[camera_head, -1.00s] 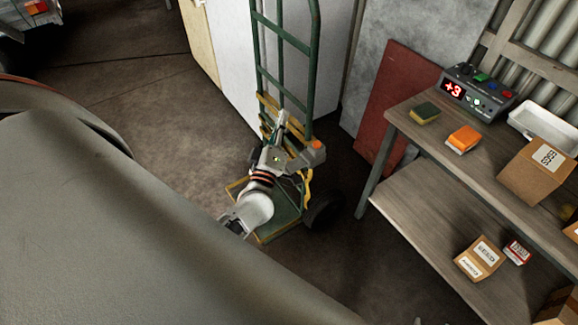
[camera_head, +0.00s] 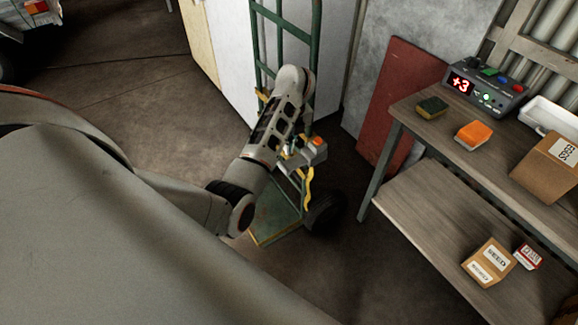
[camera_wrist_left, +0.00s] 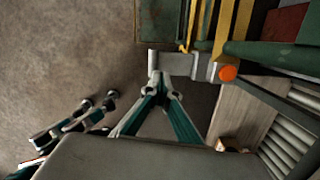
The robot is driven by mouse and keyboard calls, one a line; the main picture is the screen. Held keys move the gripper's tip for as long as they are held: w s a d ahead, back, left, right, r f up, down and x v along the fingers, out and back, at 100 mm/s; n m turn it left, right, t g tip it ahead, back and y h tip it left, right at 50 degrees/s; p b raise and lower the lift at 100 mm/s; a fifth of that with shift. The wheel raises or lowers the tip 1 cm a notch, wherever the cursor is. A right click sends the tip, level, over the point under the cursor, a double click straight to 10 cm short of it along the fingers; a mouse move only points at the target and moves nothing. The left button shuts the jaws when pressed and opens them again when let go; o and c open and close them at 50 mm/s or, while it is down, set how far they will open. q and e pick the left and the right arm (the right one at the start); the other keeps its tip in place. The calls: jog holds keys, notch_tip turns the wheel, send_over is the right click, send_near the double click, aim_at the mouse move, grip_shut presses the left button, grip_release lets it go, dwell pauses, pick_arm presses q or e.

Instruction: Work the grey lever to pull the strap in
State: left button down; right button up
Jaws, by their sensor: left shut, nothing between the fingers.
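The grey lever piece (camera_head: 314,152) with an orange end sits on the green hand truck (camera_head: 317,45). In the left wrist view the grey piece (camera_wrist_left: 172,63) shows ahead, with its round orange end at the right. Yellow straps (camera_wrist_left: 236,25) run up beyond it. My left gripper (camera_head: 290,149) is at the grey piece, partly hidden by its own arm. In the left wrist view its fingers (camera_wrist_left: 160,82) are shut and empty, tips at the grey piece's near edge; I cannot tell whether they touch. What seems to be my right gripper (camera_wrist_left: 98,102) shows at the left.
A wooden shelf unit (camera_head: 420,215) stands to the right, with cartons, sponges and a box (camera_head: 487,90) whose red display reads +3. A red board (camera_head: 400,95) leans behind. The hand truck's black wheel (camera_head: 325,212) is below the lever. Open floor lies to the left.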

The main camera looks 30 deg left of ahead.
aim_at(289, 166)
pick_arm(q)
jog(key=shift+d, duration=0.35)
pick_arm(e)
jog(key=shift+f, duration=0.1)
pick_arm(q)
jog(key=shift+a+f+b, duration=0.1)
jog(key=shift+f+b, duration=0.5)
jog(key=shift+f, duration=0.1)
jog(key=f+b, duration=0.3)
jog(key=f, duration=0.1)
jog(key=shift+a+f, duration=0.2)
jog(key=shift+w+f+b, duration=0.2)
jog(key=shift+f+b, duration=0.5)
jog(key=shift+b, duration=0.1)
pick_arm(e)
jog(key=f, duration=0.1)
jog(key=d+f, duration=0.1)
jog(key=f, duration=0.2)
jog(key=shift+w+d, duration=0.3)
jog(key=shift+w, duration=0.1)
pick_arm(q)
jog(key=shift+r, duration=0.15)
pick_arm(e)
jog(key=shift+s, duration=0.1)
